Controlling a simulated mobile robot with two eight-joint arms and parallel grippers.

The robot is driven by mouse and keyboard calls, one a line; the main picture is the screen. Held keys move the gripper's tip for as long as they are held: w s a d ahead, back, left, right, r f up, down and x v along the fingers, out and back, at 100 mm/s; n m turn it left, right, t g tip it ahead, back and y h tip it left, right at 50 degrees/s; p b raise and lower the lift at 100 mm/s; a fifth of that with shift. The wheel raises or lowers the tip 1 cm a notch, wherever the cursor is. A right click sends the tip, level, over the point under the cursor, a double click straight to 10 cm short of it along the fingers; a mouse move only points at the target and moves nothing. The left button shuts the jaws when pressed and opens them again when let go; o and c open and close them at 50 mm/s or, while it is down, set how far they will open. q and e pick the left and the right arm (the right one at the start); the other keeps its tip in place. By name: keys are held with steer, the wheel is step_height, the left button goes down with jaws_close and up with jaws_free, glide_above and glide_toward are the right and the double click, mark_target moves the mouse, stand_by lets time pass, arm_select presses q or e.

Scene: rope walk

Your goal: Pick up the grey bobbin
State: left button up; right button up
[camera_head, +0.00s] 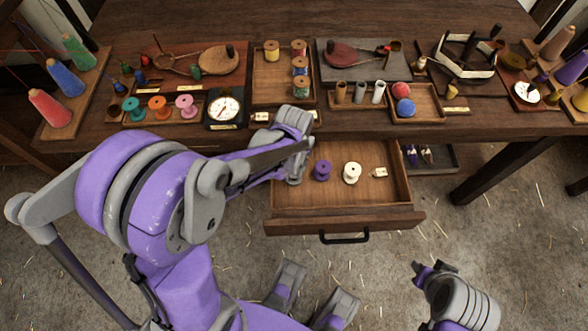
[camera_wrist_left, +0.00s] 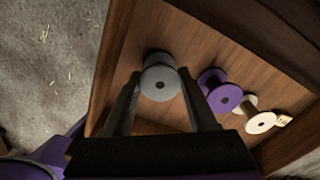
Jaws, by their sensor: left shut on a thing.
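The grey bobbin (camera_wrist_left: 160,84) stands in the open drawer (camera_head: 345,213), near the drawer's left end, with its round top face showing in the left wrist view. My left gripper (camera_wrist_left: 158,78) is shut on it, one finger on each side. In the head view my left arm reaches over the drawer's left end and hides the grey bobbin. A purple bobbin (camera_head: 322,170) and a cream bobbin (camera_head: 352,172) stand to its right. My right gripper (camera_head: 436,270) is low at the right, away from the drawer; its fingers are too unclear to read.
The drawer's walls rise close around the bobbins. A small tag (camera_head: 379,172) lies by the cream bobbin. The tabletop (camera_head: 190,45) above holds a dial scale (camera_head: 224,108), a tray of thread spools (camera_head: 270,85), a tray with two balls (camera_head: 428,100) and several cones.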

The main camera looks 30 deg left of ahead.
arm_select(q)
steer(key=shift+r+p, duration=2.8)
steer(key=shift+r, duration=1.1)
steer(key=shift+f, duration=0.1)
